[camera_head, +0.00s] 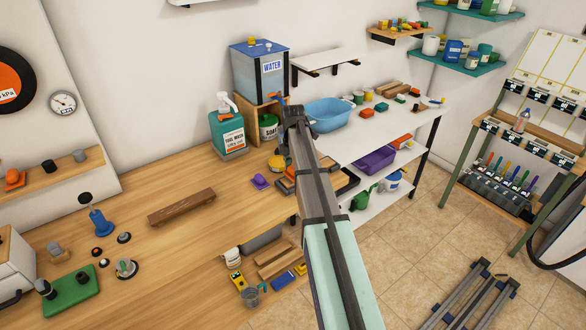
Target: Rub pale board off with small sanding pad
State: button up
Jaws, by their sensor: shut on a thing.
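My arm reaches up from the bottom centre, and the dark end of my gripper (293,115) is in front of the white shelf unit and right of the water tank. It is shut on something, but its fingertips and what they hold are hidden. A brown board (181,207) lies flat on the wooden bench, left of my arm and apart from it. Some paler boards (272,256) lie low beside the bench front. I cannot tell which board is the pale one. Small orange and brown blocks (284,186) lie partly behind my arm; I cannot single out the small sanding pad.
A teal soap bottle (229,130) and a blue water tank (262,75) stand at the bench's back. A blue basin (327,114) sits on the white shelf unit. A purple pad (260,181) lies near my arm. Knobs and a green block (70,296) occupy the left. The bench's front middle is clear.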

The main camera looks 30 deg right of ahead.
aim_at(324, 163)
jog(key=shift+f, duration=0.6)
dwell(0.8)
jog(key=shift+w+d+p, duration=0.1)
jog(key=shift+w+d, duration=0.4)
jog(key=shift+d, duration=2)
jog(key=shift+w+d+p, duration=0.1)
jog(key=shift+w+d, duration=0.35)
jog(key=shift+d, duration=2.05)
jog(key=shift+w+d+p, duration=0.1)
jog(key=shift+w+d, duration=0.4)
jog(key=shift+d, duration=2)
jog(key=shift+s+a+f+p, duration=0.15)
jog(key=shift+s+a, duration=0.3)
jog(key=shift+a, duration=1.7)
jog(key=shift+s+a+r+p, duration=0.1)
jog(key=shift+s+a, duration=0.3)
jog(key=shift+a, duration=1.7)
jog(key=shift+s+a+f+p, duration=0.15)
jog(key=shift+s+a, duration=0.3)
jog(key=shift+a, duration=1.7)
jog(key=shift+s+a+r, duration=0.1)
jog(key=shift+a, duration=0.5)
jog(key=shift+s+a+r, duration=0.1)
jog(key=shift+a, duration=0.45)
jog(key=shift+r, duration=0.1)
